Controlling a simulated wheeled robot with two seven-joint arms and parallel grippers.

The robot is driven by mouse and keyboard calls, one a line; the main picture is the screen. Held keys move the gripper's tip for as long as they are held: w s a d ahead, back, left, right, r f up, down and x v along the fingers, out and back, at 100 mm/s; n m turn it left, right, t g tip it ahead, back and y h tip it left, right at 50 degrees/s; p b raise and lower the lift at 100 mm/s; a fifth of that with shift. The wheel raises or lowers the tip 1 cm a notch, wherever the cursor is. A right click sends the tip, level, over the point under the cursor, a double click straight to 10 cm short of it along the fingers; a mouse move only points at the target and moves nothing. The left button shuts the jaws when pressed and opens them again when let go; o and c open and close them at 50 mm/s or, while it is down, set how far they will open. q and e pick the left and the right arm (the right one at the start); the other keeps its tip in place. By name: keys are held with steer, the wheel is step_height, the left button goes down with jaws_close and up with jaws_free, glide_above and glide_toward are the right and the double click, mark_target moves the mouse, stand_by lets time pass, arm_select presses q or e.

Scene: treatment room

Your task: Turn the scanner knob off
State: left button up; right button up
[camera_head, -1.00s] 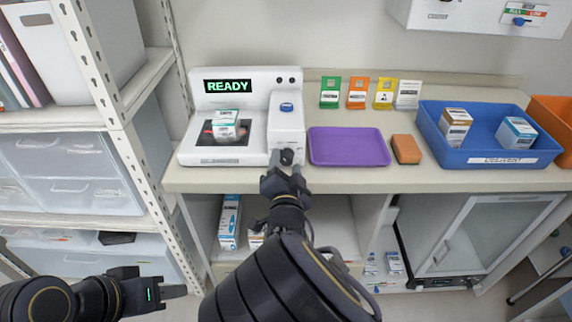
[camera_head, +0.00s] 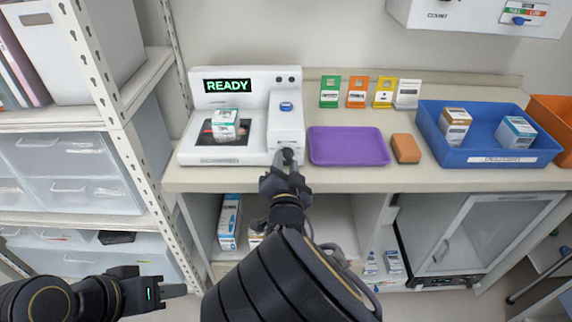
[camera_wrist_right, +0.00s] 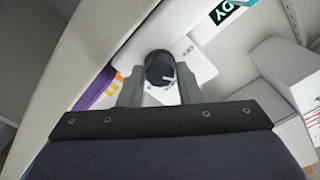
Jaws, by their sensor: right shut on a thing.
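The white scanner (camera_head: 250,150) stands on the counter, and its display (camera_head: 227,86) reads READY. Its dark round knob (camera_wrist_right: 160,68), with a white pointer mark, is on the front of the right-hand part. My right gripper (camera_head: 287,160) is at the scanner's front. In the right wrist view its two fingers (camera_wrist_right: 158,88) are on either side of the knob, shut on it. The gripper largely hides the knob in the head view. A small white and teal box (camera_head: 225,124) rests on the scanner's glass. My left gripper (camera_head: 160,292) is low at the left, away from the scanner; its jaw opening is unclear.
A purple tray (camera_head: 348,147) lies just right of the scanner, then an orange sponge (camera_head: 406,148) and a blue bin (camera_head: 487,158) with boxes. Coloured cards (camera_head: 357,92) stand behind. A metal shelf rack (camera_head: 150,190) is close on the left.

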steer(key=n, duration=0.3)
steer(key=shift+n, duration=0.4)
steer(key=shift+n+p, duration=0.65)
steer(key=shift+n, duration=1.35)
steer(key=o, duration=1)
steer(key=s, duration=0.8)
steer(key=shift+w, duration=0.1)
